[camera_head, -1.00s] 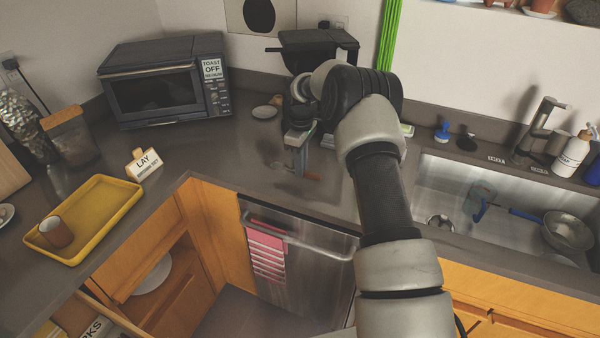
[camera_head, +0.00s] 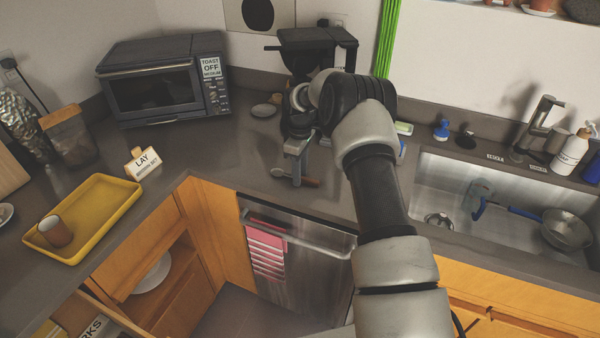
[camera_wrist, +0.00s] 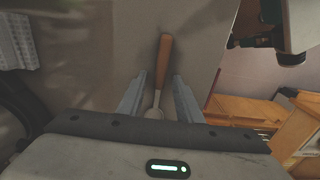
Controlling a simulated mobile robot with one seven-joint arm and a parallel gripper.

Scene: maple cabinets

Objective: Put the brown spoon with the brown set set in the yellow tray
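The brown spoon, with a wooden-brown handle and a pale metal bowl, lies on the dark counter (camera_head: 309,182). In the wrist view its handle (camera_wrist: 165,55) points away from me. My gripper (camera_head: 296,182) is low over the spoon. In the wrist view the gripper (camera_wrist: 159,78) is open, with one finger on each side of the spoon's neck. I cannot tell whether the fingers touch it. The yellow tray (camera_head: 110,195) is on the left counter. A brown cup (camera_head: 56,231) stands in it at the near left.
A toaster oven (camera_head: 165,80) and a black coffee machine (camera_head: 315,50) are at the back. The sink (camera_head: 450,190), holding a pan (camera_head: 567,230), is at the right. The counter between spoon and sign is mostly clear.

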